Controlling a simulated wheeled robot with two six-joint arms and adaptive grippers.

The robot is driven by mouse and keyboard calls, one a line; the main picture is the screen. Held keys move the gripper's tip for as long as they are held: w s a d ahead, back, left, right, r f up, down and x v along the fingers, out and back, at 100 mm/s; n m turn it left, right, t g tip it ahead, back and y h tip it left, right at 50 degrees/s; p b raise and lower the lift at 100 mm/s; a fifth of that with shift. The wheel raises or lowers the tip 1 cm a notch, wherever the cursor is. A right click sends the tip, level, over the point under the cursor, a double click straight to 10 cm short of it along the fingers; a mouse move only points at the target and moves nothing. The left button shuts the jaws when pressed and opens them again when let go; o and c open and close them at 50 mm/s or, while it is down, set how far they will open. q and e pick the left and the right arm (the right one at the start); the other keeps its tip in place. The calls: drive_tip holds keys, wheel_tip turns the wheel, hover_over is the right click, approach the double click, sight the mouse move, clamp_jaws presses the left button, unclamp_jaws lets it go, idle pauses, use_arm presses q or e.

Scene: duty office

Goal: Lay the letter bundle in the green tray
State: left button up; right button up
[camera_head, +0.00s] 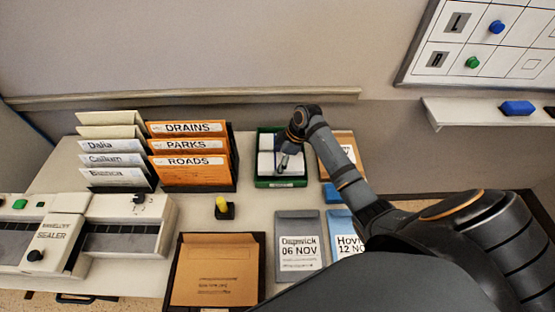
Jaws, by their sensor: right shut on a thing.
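The green tray (274,184) stands at the back of the table, right of the orange folders. White letter bundles (265,163) lie in it. My right arm reaches in from the right, and my right gripper (283,161) points down over the right part of the tray. It is shut on a white letter bundle (293,168), at or just above the tray's inside. The arm hides part of the tray's right side, and I cannot tell whether the held bundle touches the bottom. My left gripper is not in view.
Orange folders (190,162) and white folders (113,160) stand left of the tray. A sealer machine (55,235), a yellow-topped stamp (224,208), a brown envelope in a dark tray (214,270) and grey (298,240) and blue pouches lie nearer. A whiteboard ledge (480,112) juts out at right.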

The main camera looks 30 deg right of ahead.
drive_tip(key=o, duration=1.2)
drive_tip(key=shift+c, duration=0.2)
drive_tip(key=v, duration=1.2)
